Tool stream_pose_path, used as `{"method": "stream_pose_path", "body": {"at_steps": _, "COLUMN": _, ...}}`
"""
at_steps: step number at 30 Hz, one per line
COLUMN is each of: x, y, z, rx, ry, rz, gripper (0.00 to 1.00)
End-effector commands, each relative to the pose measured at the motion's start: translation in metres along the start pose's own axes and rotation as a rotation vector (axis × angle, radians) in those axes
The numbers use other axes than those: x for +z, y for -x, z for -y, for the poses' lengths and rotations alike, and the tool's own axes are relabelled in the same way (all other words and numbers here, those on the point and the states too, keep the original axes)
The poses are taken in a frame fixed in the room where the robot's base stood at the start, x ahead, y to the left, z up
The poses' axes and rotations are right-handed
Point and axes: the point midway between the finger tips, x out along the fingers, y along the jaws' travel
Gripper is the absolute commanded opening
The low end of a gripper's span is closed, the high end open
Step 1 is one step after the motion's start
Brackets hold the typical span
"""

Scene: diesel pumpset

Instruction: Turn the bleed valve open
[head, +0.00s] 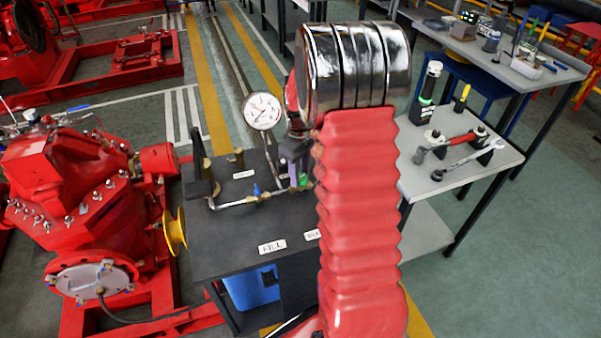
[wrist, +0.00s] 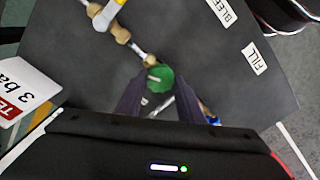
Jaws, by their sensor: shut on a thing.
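The bleed valve appears to be the one with the round green handle (wrist: 160,78), on a thin pipe with brass fittings above a dark tabletop. The BLEED label (wrist: 223,11) lies on that tabletop. My gripper (wrist: 159,88) has its two dark fingers either side of the green handle and is shut on it. In the head view my gripper (head: 294,150) is low over the bench, partly hidden by my arm. A bit of green handle (head: 302,180) shows below it. The handle's exact turn angle is hard to tell.
A blue-handled valve (head: 256,190) stands on the same pipe, left of the gripper, behind the FILL label (head: 271,247). A pressure gauge (head: 262,111) rises close behind. A red pump (head: 75,185) is left.

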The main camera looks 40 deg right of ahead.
Motion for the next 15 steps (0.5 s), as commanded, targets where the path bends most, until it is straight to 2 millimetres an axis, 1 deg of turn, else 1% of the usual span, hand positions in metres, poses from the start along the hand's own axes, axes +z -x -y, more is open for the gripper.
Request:
{"method": "stream_pose_path", "body": {"at_steps": 1, "x": 0.0042, "y": -0.0026, "z": 0.0023, "rx": -0.009, "ry": 0.000, "rz": 0.011, "gripper": 0.12}}
{"method": "stream_pose_path", "body": {"at_steps": 2, "x": 0.0042, "y": -0.0026, "z": 0.0023, "rx": -0.008, "ry": 0.000, "rz": 0.011, "gripper": 0.35}}
{"method": "stream_pose_path", "body": {"at_steps": 3, "x": 0.0042, "y": -0.0027, "z": 0.0023, "rx": -0.009, "ry": -0.001, "rz": 0.011, "gripper": 0.38}}
{"method": "stream_pose_path", "body": {"at_steps": 9, "x": 0.0024, "y": -0.0015, "z": 0.0012, "rx": -0.005, "ry": -0.001, "rz": 0.006, "gripper": 0.52}}
{"method": "stream_pose_path", "body": {"at_steps": 10, "x": 0.0023, "y": -0.0014, "z": 0.0011, "rx": -0.004, "ry": -0.001, "rz": 0.006, "gripper": 0.53}}
{"method": "stream_pose_path", "body": {"at_steps": 15, "x": 0.0015, "y": -0.0008, "z": 0.0006, "rx": -0.002, "ry": -0.001, "rz": 0.004, "gripper": 0.53}}
